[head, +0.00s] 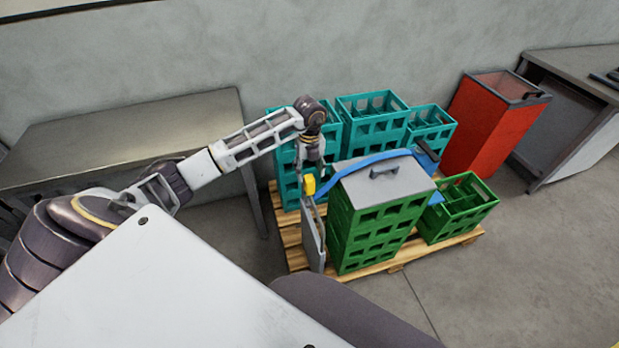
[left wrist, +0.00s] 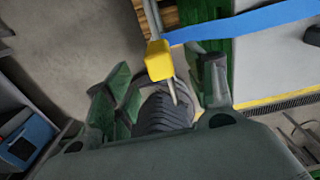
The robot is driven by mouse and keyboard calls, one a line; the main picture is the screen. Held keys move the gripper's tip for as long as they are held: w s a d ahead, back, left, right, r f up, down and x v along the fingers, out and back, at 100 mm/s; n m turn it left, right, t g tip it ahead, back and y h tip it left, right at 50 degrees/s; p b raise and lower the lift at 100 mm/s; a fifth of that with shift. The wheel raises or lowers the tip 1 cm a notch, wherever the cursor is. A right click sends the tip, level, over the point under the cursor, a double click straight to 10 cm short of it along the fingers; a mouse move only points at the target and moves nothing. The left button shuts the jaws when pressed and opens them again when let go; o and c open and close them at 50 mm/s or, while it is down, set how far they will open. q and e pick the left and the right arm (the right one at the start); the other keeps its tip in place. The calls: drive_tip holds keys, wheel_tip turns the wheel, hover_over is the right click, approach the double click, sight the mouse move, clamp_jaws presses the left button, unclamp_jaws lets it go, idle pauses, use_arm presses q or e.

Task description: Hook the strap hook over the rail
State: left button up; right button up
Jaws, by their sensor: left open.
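The strap hook is a yellow block (head: 309,185) with a thin metal prong, at the left end of a blue strap (head: 345,170). The strap runs over the grey lid (head: 385,187) of the green crate stack (head: 375,230). My left gripper (head: 311,167) is open, pointing down just above the yellow block. In the left wrist view, the yellow block (left wrist: 159,61) and its prong show between the spread fingers, near their tips; contact cannot be told. I cannot clearly make out the rail; a grey upright panel (head: 312,235) stands below the hook. My right gripper is not in view.
The crates stand on a wooden pallet (head: 290,240), with teal crates (head: 370,120) behind and a low green crate (head: 457,208) to the right. A red bin (head: 490,130) stands beyond. A grey table (head: 130,135) is at left. The floor right of the pallet is clear.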

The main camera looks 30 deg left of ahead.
use_arm(q)
drive_tip(key=shift+r, duration=2.3)
